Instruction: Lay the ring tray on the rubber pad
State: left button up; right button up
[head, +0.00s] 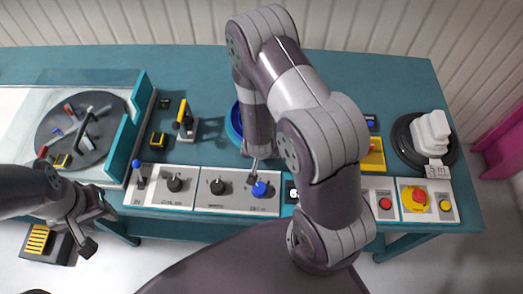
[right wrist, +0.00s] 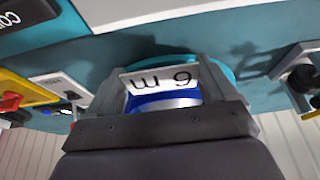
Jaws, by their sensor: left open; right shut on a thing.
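A round blue-teal item, which looks like the ring tray (head: 234,124), sits mid-table, mostly hidden behind my right arm. In the right wrist view my right gripper (right wrist: 165,98) is shut on a blue piece with a white "6 m" tag (right wrist: 160,80); a teal rim (right wrist: 218,66) shows behind it. My left gripper (head: 92,220) is open and empty, in front of the table's left side. A black round pad (head: 404,147) lies at the right end under a white stepped thing (head: 432,132) with a tag. I cannot tell whether this is the rubber pad.
A grey turntable (head: 65,145) with small tools stands at the left behind a clear guard. Control panels (head: 205,190) with knobs and levers line the front edge, with red and yellow buttons at the right (head: 418,199). The back of the teal table (head: 385,75) is clear.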

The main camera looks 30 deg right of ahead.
jog(key=shift+r, duration=0.45)
jog(key=shift+r+p, duration=0.4)
jog(key=shift+p, duration=0.2)
jog(key=shift+r, duration=0.1)
jog(key=shift+r+p, duration=1)
jog(key=shift+p, duration=0.05)
jog(key=shift+r, duration=0.1)
notch_tip(320, 180, up, 5)
jog(key=p, duration=0.4)
jog(key=shift+f+p, duration=0.2)
jog(key=shift+p, duration=0.15)
